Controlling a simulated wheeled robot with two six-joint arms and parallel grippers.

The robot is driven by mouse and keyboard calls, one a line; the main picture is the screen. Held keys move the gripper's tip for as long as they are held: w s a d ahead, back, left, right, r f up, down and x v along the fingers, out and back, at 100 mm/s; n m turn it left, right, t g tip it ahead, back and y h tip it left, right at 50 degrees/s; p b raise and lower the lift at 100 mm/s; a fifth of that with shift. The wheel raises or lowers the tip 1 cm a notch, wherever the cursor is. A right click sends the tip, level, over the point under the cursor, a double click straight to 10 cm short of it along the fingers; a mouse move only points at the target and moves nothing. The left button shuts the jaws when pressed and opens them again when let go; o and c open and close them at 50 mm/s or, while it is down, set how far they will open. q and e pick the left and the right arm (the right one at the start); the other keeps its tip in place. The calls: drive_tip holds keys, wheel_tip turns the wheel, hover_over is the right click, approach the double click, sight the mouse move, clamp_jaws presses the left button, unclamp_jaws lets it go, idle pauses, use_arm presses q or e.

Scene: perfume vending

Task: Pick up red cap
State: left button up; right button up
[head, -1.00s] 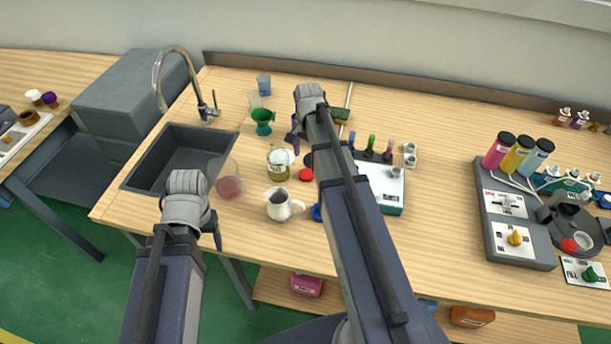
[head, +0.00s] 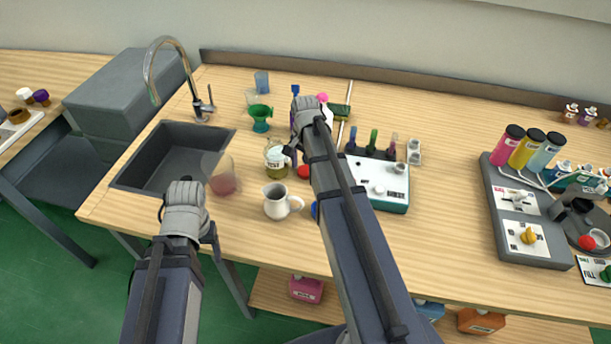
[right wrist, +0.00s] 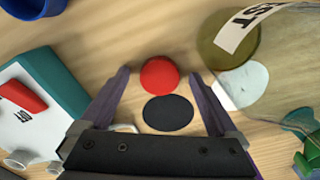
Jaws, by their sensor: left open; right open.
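The red cap (head: 304,171) lies on the wooden table in the head view, partly hidden by my right arm. It shows as a round red disc (right wrist: 159,74) in the right wrist view. My right gripper (right wrist: 159,80) is open, with its purple fingers on either side of the red cap and apart from it. A black disc (right wrist: 168,113) lies beside the cap, nearer the gripper's base. My left gripper (head: 208,234) is near the table's front edge, away from the cap. Its fingers are mostly hidden behind its wrist.
A jar labelled TEST (head: 275,160) stands close left of the red cap. A white pitcher (head: 276,203) and a glass beaker (head: 223,180) are nearby. A white-and-teal device (head: 385,185) is to the right. The sink (head: 165,158) is at left.

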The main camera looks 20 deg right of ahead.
sight(306, 171)
drive_tip(key=shift+r, duration=0.1)
drive_tip(key=c, duration=1.4)
use_arm(q)
drive_tip(key=shift+r, duration=0.1)
wheel_tip(306, 171, up, 10)
drive_tip(key=p, duration=1)
drive_tip(key=shift+c, duration=1.4)
use_arm(e)
wheel_tip(306, 171, up, 10)
drive_tip(key=shift+f, duration=0.1)
use_arm(q)
drive_tip(key=shift+w+a, duration=0.1)
drive_tip(key=shift+w, duration=0.05)
use_arm(e)
drive_tip(key=shift+s, duration=0.1)
